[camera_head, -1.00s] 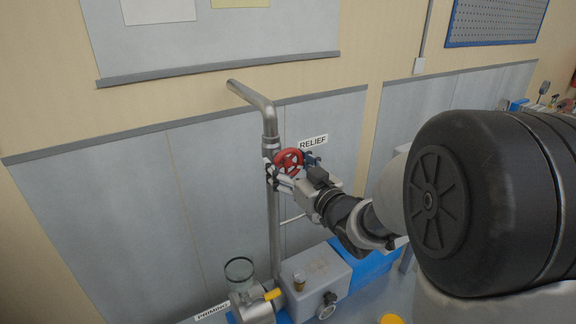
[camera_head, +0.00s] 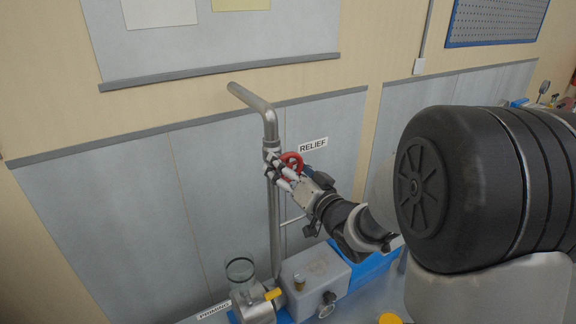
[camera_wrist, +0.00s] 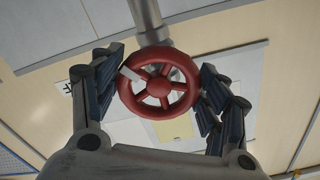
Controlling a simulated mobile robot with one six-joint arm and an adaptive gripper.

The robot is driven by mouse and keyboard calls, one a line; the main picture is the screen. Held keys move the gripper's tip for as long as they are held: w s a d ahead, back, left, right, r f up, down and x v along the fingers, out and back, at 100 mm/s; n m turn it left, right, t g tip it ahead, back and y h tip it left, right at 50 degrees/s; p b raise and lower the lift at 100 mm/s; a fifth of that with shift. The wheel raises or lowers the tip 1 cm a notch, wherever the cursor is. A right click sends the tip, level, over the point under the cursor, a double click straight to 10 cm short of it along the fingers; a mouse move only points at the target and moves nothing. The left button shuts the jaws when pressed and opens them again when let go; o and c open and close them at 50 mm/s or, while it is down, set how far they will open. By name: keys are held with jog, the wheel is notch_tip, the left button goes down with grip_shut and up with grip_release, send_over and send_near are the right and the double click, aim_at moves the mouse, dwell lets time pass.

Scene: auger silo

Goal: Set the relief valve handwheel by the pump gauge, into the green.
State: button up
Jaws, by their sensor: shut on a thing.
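The red relief valve handwheel (camera_head: 292,161) sits on the vertical pipe, beside the RELIEF label (camera_head: 313,145). My gripper (camera_head: 287,170) is at the wheel and partly covers it. In the wrist view, the spoked handwheel (camera_wrist: 158,86) lies between the two fingers of my gripper (camera_wrist: 160,88), which are closed on its rim from left and right. A pale mark shows on the wheel's upper left. A small round dial-like part (camera_head: 327,305) is on the front of the grey pump box (camera_head: 315,273); it may be the gauge, but no needle or green zone can be read.
The grey pipe (camera_head: 275,220) runs down behind my gripper to the pump. A clear cup (camera_head: 240,269), a yellow lever (camera_head: 273,294) and a PRIMING label (camera_head: 214,310) are at the lower left. The wall panel (camera_head: 120,200) left of the pipe is clear.

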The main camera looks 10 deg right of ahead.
jog(key=m+p, duration=0.1)
jog(key=m, duration=0.3)
jog(key=m+p, duration=0.1)
jog(key=m, duration=0.1)
jog(key=shift+a+r+m+p, duration=0.1)
jog(key=shift+r+m+p, duration=0.15)
jog(key=shift+m+p, duration=0.1)
jog(key=m+p, duration=0.2)
jog(key=m, duration=0.3)
jog(key=shift+m, duration=0.25)
jog(key=o, duration=1.1)
jog(key=v, duration=0.7)
jog(key=shift+s, duration=0.25)
